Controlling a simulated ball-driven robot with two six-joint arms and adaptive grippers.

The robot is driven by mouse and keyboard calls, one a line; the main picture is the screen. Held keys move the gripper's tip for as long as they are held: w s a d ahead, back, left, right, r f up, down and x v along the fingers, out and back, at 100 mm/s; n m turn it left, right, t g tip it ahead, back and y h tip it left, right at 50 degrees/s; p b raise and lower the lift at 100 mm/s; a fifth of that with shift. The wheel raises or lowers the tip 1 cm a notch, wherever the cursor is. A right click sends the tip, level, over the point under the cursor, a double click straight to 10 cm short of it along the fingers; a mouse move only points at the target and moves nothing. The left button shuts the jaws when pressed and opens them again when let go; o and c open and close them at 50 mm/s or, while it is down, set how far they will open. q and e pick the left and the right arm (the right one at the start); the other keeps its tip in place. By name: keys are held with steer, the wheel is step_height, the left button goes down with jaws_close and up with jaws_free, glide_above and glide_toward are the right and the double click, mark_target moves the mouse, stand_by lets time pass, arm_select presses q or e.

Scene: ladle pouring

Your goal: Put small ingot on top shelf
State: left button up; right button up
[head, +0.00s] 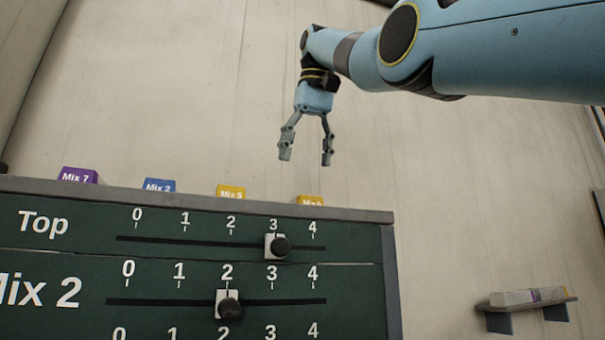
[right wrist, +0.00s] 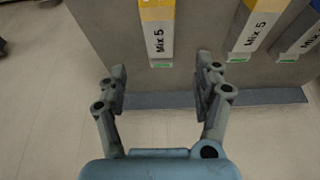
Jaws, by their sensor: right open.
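My right gripper (head: 306,158) is open and empty in the head view, fingers pointing down, above the back right of a dark green panel unit. Its open fingers also show in the right wrist view (right wrist: 162,72). Between and beyond them is a yellow and white block labelled Mix 5 (right wrist: 159,35), apart from the fingers. On the unit's top in the head view, a yellow block (head: 310,200) shows at the right end, mostly hidden by the edge. A small wall shelf (head: 527,304) at lower right holds pale and purple pieces. I cannot tell which piece is the small ingot.
A purple Mix 7 block (head: 78,176), a blue Mix 2 block (head: 159,185) and another yellow Mix 5 block (head: 230,192) stand along the unit's top. The panel (head: 60,260) has sliders marked Top and Mix 2. Open space lies between the unit and wall shelf.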

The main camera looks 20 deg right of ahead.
steer(key=v, duration=0.3)
steer(key=shift+p, duration=0.35)
